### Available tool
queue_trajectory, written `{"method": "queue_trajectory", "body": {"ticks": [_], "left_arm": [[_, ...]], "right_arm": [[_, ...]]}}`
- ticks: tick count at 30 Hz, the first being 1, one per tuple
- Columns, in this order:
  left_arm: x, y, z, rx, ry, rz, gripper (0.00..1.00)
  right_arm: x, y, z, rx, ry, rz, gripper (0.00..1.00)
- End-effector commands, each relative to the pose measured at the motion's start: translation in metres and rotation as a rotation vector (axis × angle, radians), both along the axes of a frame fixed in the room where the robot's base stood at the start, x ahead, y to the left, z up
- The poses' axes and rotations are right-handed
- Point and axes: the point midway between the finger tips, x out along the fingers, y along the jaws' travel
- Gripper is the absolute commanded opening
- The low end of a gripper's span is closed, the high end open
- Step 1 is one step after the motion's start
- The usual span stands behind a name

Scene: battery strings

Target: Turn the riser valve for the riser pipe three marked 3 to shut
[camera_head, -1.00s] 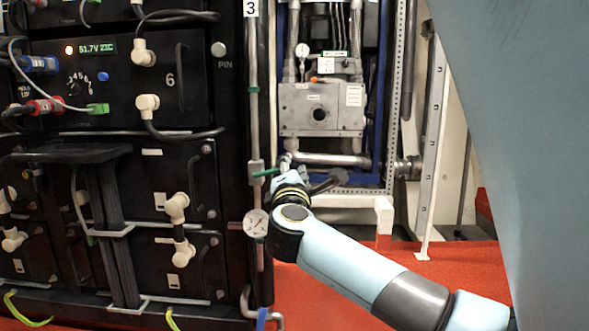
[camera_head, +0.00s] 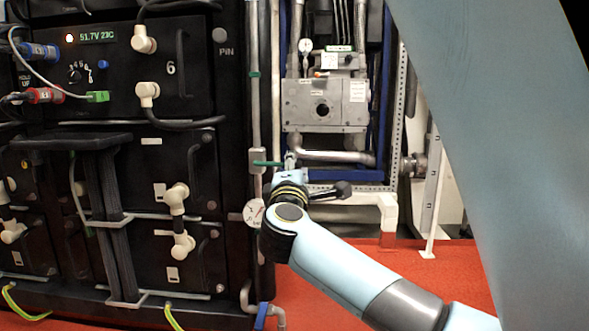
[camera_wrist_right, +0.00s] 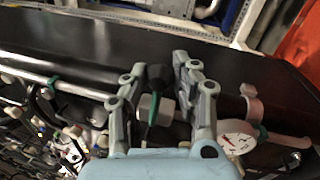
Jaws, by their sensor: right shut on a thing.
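The riser pipe (camera_head: 254,100) runs upright along the right edge of the black battery rack, with a grey valve body (camera_head: 256,160) on it. A green lever (camera_head: 268,163) sticks out to the right from the valve, across the pipe. My right gripper (camera_head: 289,163) is at the lever's outer end; its fingers are small and partly hidden there. In the right wrist view the fingers of the right gripper (camera_wrist_right: 158,85) stand either side of the green lever (camera_wrist_right: 152,112), shut on it, with the valve body (camera_wrist_right: 165,109) behind. My left gripper is not in view.
A round gauge (camera_head: 254,212) sits on the pipe below the valve, close to my right wrist. The battery rack (camera_head: 232,130) stands to the left with cables and plugs. A grey pump box (camera_head: 325,104) in a blue frame is behind. Red floor (camera_head: 330,300) lies below.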

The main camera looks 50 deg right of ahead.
Motion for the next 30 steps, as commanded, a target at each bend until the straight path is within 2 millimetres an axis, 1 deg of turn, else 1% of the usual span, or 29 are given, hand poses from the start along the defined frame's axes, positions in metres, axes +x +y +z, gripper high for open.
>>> {"method": "queue_trajectory", "body": {"ticks": [1, 11, 12, 17, 26, 30], "left_arm": [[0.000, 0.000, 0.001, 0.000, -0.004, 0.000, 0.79], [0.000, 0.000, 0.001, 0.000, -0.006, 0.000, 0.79], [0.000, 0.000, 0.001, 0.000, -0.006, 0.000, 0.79], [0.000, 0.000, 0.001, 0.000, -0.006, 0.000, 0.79], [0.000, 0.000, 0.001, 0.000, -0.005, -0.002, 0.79], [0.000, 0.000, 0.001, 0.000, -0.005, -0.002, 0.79]], "right_arm": [[-0.001, 0.000, -0.003, 0.006, 0.002, -0.002, 0.00], [-0.001, 0.000, -0.004, 0.008, 0.002, -0.002, 0.00], [-0.001, 0.000, -0.004, 0.008, 0.002, -0.002, 0.31], [-0.001, 0.000, -0.003, 0.006, 0.002, -0.002, 0.52], [-0.001, 0.001, -0.002, 0.004, 0.001, -0.001, 0.53], [-0.010, 0.012, -0.006, 0.008, 0.001, 0.000, 0.53]]}}
